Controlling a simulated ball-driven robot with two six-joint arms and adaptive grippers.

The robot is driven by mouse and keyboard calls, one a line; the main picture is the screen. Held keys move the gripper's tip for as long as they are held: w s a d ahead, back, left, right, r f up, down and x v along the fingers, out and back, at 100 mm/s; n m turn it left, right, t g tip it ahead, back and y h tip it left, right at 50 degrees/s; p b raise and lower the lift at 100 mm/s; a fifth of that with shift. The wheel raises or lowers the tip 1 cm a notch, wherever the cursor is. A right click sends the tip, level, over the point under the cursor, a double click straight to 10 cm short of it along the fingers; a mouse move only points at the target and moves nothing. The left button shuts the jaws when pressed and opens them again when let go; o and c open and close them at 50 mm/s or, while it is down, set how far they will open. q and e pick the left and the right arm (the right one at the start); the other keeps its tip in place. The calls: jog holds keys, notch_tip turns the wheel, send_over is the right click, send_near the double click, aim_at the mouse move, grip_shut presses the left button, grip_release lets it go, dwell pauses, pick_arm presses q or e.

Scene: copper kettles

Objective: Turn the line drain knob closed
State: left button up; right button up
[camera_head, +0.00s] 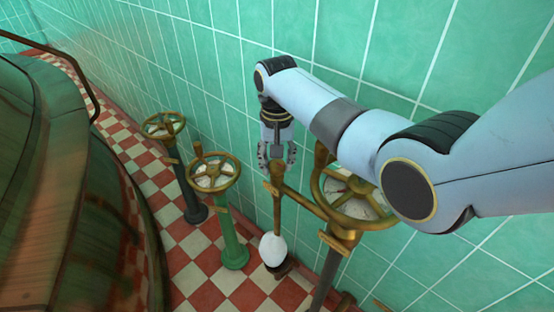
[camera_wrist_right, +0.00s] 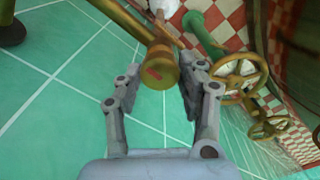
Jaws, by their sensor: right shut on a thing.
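A short brass knob (camera_wrist_right: 161,64) with a red mark on its end face sits between the two fingers of my right gripper (camera_wrist_right: 167,76) in the right wrist view. I take it for the line drain knob; no label is readable. In the head view my right gripper (camera_head: 277,163) points down and is shut on the knob, at the top of an upright brass stem (camera_head: 278,215). The fingers mostly hide the knob there. My left gripper is not in view.
A large brass handwheel (camera_head: 318,190) stands close right of the gripper, under my right arm. Two smaller handwheels, one on a green post (camera_head: 231,240) and one on a dark post (camera_head: 188,190), stand to the left. A white bulb (camera_head: 273,250) hangs low on the stem. A large copper kettle (camera_head: 75,190) fills the left.

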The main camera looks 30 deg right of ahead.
jog(key=m+p, duration=0.2)
jog(key=m, duration=0.1)
jog(key=shift+r, duration=0.2)
jog(key=m+p, duration=0.2)
jog(key=m, duration=0.2)
jog(key=shift+f+m+p, duration=0.1)
jog(key=shift+m+p, duration=0.2)
jog(key=shift+p, duration=0.05)
jog(key=m+p, duration=0.1)
jog(key=m, duration=0.3)
jog(key=m+p, duration=0.1)
jog(key=m, duration=0.5)
jog(key=shift+d, duration=0.1)
jog(key=shift+f, duration=0.1)
jog(key=o, duration=1.1)
jog(key=shift+o, duration=0.2)
